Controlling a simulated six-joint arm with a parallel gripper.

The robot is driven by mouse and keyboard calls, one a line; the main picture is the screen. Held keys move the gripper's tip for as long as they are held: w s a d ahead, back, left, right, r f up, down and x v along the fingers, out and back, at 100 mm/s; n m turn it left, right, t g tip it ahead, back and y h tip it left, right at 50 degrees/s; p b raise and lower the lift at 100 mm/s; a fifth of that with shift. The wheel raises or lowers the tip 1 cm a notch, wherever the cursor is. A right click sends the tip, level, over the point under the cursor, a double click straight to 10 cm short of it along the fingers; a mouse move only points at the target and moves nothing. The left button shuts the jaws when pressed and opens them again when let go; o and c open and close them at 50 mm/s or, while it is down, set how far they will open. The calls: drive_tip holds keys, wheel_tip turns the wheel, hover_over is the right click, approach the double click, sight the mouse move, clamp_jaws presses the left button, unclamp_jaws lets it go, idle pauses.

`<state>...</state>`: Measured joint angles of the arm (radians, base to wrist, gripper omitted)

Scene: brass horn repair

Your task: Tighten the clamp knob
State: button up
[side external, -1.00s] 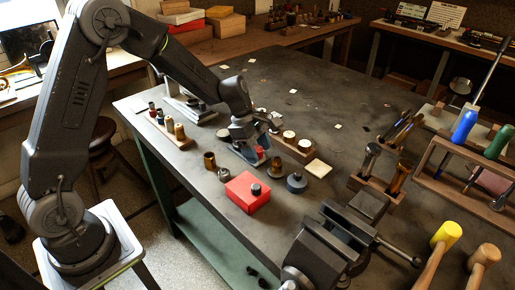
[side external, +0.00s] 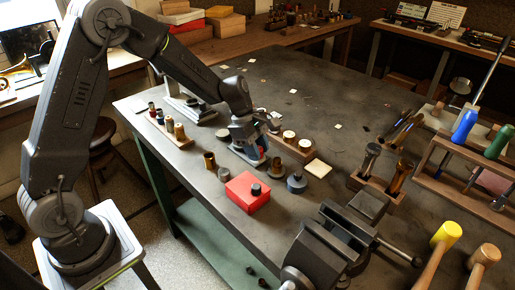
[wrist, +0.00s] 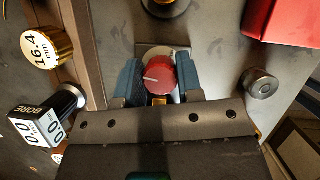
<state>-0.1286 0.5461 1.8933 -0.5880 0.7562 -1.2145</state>
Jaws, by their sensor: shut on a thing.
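The clamp knob is a round red knob (wrist: 161,77) with a white line on its top face, seen in the wrist view. It sits on a pale metal part, most of which is hidden beneath my gripper. My gripper (wrist: 156,86) is shut on the knob, with one blue-grey finger on each side of it. In the side external view my gripper (side external: 258,148) is low over the bench, and only a little of the red knob (side external: 264,153) shows between the fingers.
A vise (side external: 335,235) is at the front edge. The back of the bench is mostly clear.

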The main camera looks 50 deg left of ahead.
drive_tip(key=m+g, duration=0.1)
drive_tip(key=m, duration=0.2)
drive_tip(key=m+g, duration=0.1)
drive_tip(key=m, duration=0.2)
drive_tip(key=shift+m+g, duration=0.3)
idle(0.3)
drive_tip(key=o, duration=0.9)
drive_tip(key=v, duration=1.4)
drive_tip(key=shift+d, duration=0.15)
